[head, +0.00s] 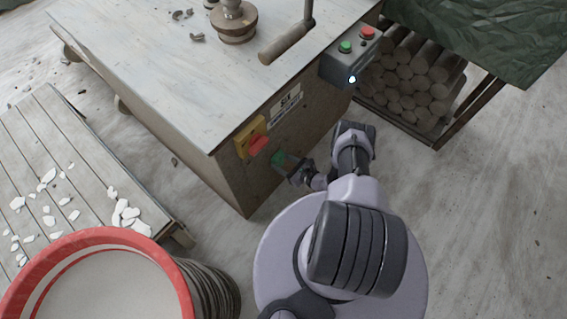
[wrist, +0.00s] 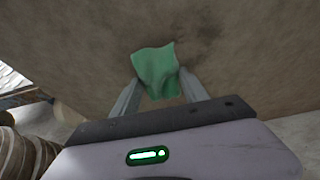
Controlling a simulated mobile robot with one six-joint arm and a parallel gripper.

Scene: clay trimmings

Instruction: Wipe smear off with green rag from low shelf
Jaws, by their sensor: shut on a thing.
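My gripper (head: 291,168) is shut on the green rag (head: 278,159), in front of the brown side panel (head: 222,170) of the machine table. In the wrist view the rag (wrist: 156,70) is pinched between the two fingertips and spreads up past them. It is at or very near the panel; I cannot tell if it touches. A faint darker smudge (wrist: 207,28) shows on the panel above and right of the rag in the wrist view and may be the smear. In the head view no smear is clear. I cannot make out which place is the low shelf.
A yellow and red switch (head: 251,138) sits on the panel left of my gripper. A grey button box (head: 350,57) is above right. A red-rimmed bucket (head: 98,236) and slatted pallet (head: 85,160) stand left. Stacked logs (head: 410,80) are at right. Floor at lower right is clear.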

